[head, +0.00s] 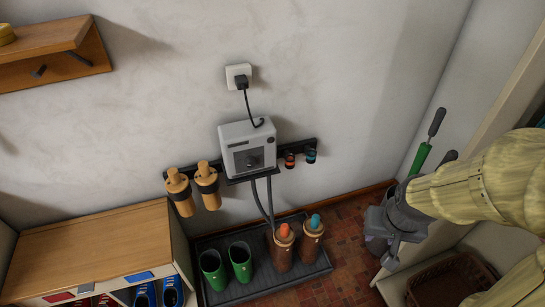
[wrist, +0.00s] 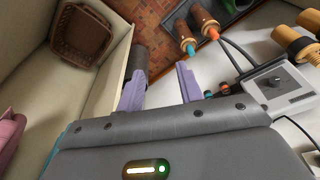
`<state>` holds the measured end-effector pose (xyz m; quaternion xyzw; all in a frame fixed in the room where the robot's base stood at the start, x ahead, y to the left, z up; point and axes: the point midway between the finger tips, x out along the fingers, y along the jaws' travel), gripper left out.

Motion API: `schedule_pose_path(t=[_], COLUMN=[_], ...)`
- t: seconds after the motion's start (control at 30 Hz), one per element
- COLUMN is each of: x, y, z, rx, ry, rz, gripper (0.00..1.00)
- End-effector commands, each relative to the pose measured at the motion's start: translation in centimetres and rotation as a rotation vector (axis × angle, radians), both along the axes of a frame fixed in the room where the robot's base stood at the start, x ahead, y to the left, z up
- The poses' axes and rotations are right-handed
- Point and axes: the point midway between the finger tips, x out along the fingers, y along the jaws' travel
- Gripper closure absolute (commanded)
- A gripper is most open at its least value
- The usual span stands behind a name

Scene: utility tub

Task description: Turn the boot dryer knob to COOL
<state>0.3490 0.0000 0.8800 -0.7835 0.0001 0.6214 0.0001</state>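The boot dryer (head: 233,134) is a pale grey box on the wall in the middle of the head view. Its dark knob (head: 256,161) sits on the front panel; the setting marks are too small to read.
Two brown boots (head: 282,255) and green boots (head: 241,262) stand on a dark tray (head: 308,270) below. Orange-tan cylinders (head: 207,186) hang left of the dryer. A wooden-topped bench (head: 95,245) is at left, a basket (head: 448,283) at lower right. A long-handled green tool (head: 420,157) leans at right.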

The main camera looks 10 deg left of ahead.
Motion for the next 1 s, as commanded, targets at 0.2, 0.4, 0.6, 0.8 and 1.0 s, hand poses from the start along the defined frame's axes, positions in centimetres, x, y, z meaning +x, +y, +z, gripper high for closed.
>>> schedule_pose_path(t=[0.2,0.4,0.6,0.8,1.0], x=[0.0,0.0,1.8,7.3,12.6], y=[0.0,0.0,0.7,4.2,10.4], z=[0.0,0.0,-1.1,-4.5,-8.7], rx=[0.000,0.000,-0.005,0.008,0.077], ry=[0.000,0.000,-0.037,-0.175,-0.360], rz=[0.000,0.001,0.042,0.183,0.341], gripper=[0.64,0.56,0.44,0.44,0.44])
